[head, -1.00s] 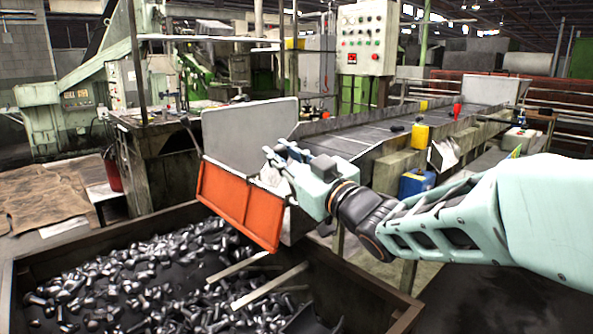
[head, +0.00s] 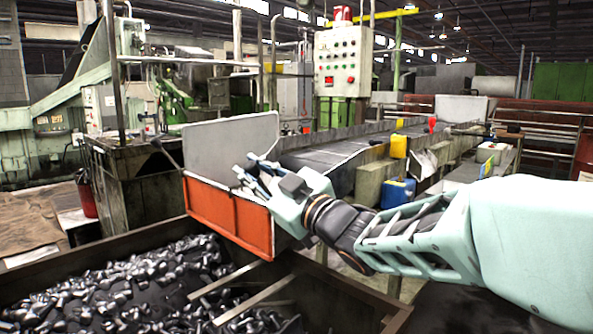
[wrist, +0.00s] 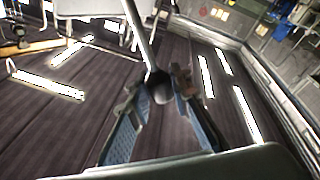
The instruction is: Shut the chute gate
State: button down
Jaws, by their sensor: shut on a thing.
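The chute gate, an orange panel (head: 228,216), stands at the near end of the grey chute (head: 340,150), above the bolt bin. A pale upright plate (head: 230,148) rises just behind it. My gripper (head: 250,174) is at the right part of the gate, over its top edge. In the wrist view my gripper (wrist: 158,95) has its two fingers on either side of a dark rounded knob (wrist: 161,88) at the end of a metal rod (wrist: 140,38), and is shut on it. Where the rod joins the gate is hidden.
A dark bin (head: 385,312) full of metal bolts (head: 120,285) lies below the gate, with bars across it. A yellow jug (head: 398,146) and a blue can (head: 398,192) stand along the chute. A control box (head: 343,62) is behind.

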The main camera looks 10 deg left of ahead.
jog(key=c, duration=1.7)
grip_release()
jog(key=shift+s+a+f, duration=0.1)
jog(key=shift+s+f, duration=0.1)
jog(key=shift+c, duration=0.2)
jog(key=shift+r, duration=0.1)
notch_tip(320, 180, up, 10)
jog(key=shift+r, duration=0.1)
